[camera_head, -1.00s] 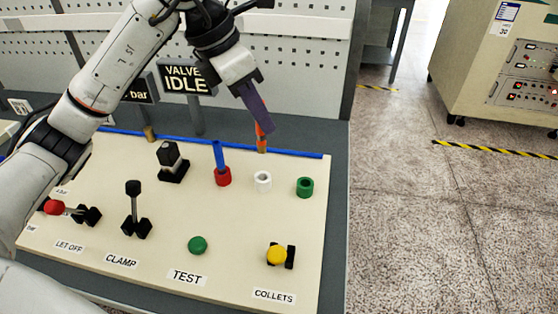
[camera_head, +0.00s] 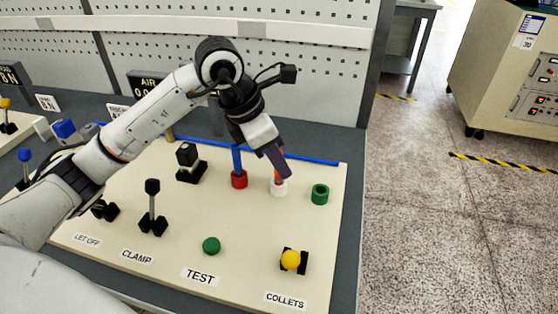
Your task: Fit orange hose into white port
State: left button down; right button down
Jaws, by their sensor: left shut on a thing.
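My left gripper (camera_head: 279,163) is shut on the orange hose (camera_head: 278,180) and holds it upright over the white port (camera_head: 279,189). The hose's lower end meets the port's mouth; I cannot tell how deep it sits, as the fingers cover most of the hose. A blue hose (camera_head: 237,160) stands in the red port (camera_head: 239,180), just left of the white port. The green port (camera_head: 320,194) to the right is empty. My right gripper is not in view.
The cream panel (camera_head: 240,270) carries a green TEST button (camera_head: 211,246), a yellow COLLETS knob (camera_head: 290,260), and a black CLAMP lever (camera_head: 153,215). A blue rail (camera_head: 315,158) runs along its back edge.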

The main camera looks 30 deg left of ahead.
pick_arm(q)
jog(key=shift+f, duration=0.2)
jog(key=c, duration=1.8)
grip_release()
jog(key=shift+o, duration=0.2)
jog(key=shift+r, duration=0.1)
jog(key=shift+a+r, duration=0.1)
jog(key=shift+r, duration=0.4)
jog(key=v, duration=1.1)
jog(key=shift+s, duration=0.2)
